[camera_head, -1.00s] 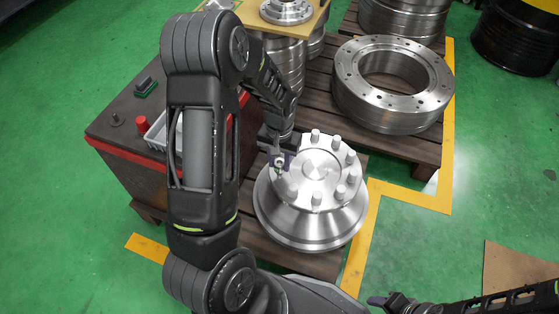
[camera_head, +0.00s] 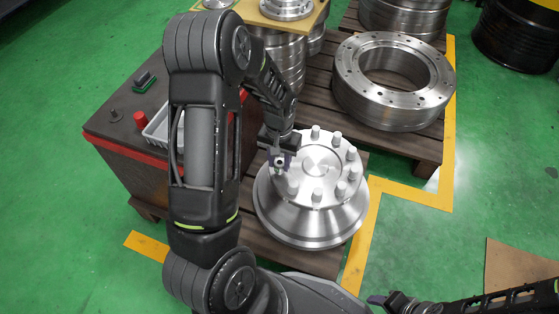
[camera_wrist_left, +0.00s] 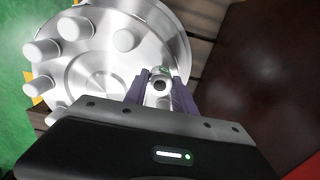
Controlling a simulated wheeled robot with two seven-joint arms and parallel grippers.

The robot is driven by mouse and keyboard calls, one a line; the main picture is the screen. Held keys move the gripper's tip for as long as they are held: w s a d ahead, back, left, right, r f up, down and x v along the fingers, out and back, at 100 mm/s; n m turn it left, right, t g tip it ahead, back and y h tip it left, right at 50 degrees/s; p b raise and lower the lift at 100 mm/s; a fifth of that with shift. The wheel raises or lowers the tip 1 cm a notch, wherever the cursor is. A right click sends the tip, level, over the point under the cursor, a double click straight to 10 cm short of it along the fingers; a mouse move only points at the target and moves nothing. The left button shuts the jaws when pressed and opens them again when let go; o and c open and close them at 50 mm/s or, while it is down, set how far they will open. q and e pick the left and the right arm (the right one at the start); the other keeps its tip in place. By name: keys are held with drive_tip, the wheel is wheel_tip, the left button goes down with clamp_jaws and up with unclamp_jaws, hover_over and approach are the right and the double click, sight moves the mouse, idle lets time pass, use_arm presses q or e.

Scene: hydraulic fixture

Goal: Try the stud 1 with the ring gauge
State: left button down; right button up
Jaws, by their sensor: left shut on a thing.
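A silver flanged hub (camera_head: 318,222) stands on the wooden pallet, with a ring of several upright studs (camera_head: 352,154) on its top face. No mark shows which stud is stud 1. My left gripper (camera_head: 280,163) is at the hub's upper left rim. Its purple fingers (camera_wrist_left: 160,92) are shut on a small metal piece with a dark round hole, seemingly the ring gauge (camera_wrist_left: 161,84). The hub (camera_wrist_left: 105,80) lies behind it in the wrist view. I cannot tell whether the gauge is over a stud or above it. My right gripper (camera_head: 378,300) shows only partly at the bottom edge.
A dark red-edged cabinet (camera_head: 120,135) at left carries a grey bin (camera_head: 157,128), a red cylinder (camera_head: 140,121) and a green-based block (camera_head: 145,82). A large drilled ring (camera_head: 393,112) sits on the pallet behind right. Stacked discs (camera_head: 284,62) stand behind the hub.

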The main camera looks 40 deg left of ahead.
idle(0.4)
use_arm(q)
drive_tip(key=c, duration=0.9)
unclamp_jaws()
drive_tip(key=shift+c, duration=0.2)
drive_tip(key=shift+r, duration=0.35)
wheel_tip(320, 180, up, 7)
drive_tip(key=p, duration=0.2)
drive_tip(key=shift+p, duration=0.4)
